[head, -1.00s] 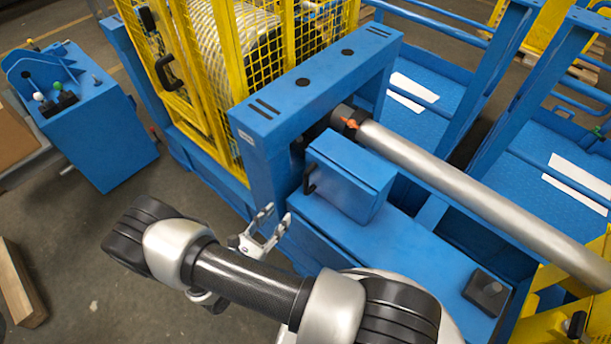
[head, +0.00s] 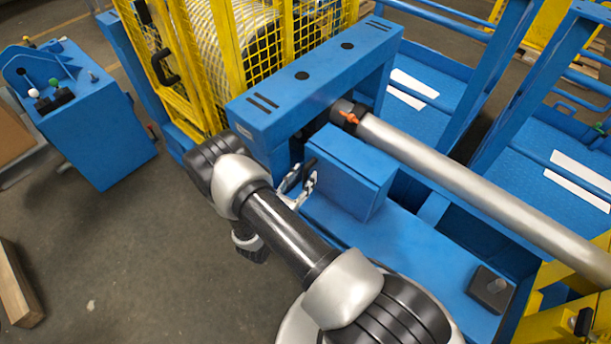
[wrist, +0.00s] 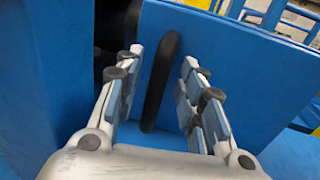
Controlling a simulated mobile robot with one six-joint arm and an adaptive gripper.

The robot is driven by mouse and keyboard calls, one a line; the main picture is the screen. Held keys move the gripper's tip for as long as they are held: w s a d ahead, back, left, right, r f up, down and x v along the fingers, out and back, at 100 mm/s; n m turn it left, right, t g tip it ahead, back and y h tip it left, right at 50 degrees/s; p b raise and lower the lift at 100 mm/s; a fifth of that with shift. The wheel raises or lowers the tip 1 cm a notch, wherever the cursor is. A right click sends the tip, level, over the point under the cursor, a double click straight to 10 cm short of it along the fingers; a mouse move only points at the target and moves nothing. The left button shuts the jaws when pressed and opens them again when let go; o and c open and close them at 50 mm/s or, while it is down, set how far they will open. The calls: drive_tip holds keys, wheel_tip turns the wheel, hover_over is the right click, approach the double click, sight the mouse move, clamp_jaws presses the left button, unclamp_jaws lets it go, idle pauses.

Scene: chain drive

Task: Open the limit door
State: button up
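The limit door appears to be the blue box front with a black bar handle (wrist: 161,82), on the blue box (head: 349,175) beside the machine's frame. In the wrist view the handle stands between my two open fingers, nearer the middle, with gaps on both sides. My gripper (wrist: 158,88) is open and points at the blue face (wrist: 225,55) behind the handle. In the head view my gripper (head: 297,184) is at the left side of the box, partly hidden by my arm. The door looks shut.
A blue crossbeam (head: 310,75) and its upright stand just behind the box. A grey roller (head: 480,185) runs to the right. A yellow mesh cage (head: 205,60) is at the back. A blue control stand (head: 95,125) is at the left, with open floor between.

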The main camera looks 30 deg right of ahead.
drive_tip(key=shift+x, duration=0.95)
clamp_jaws()
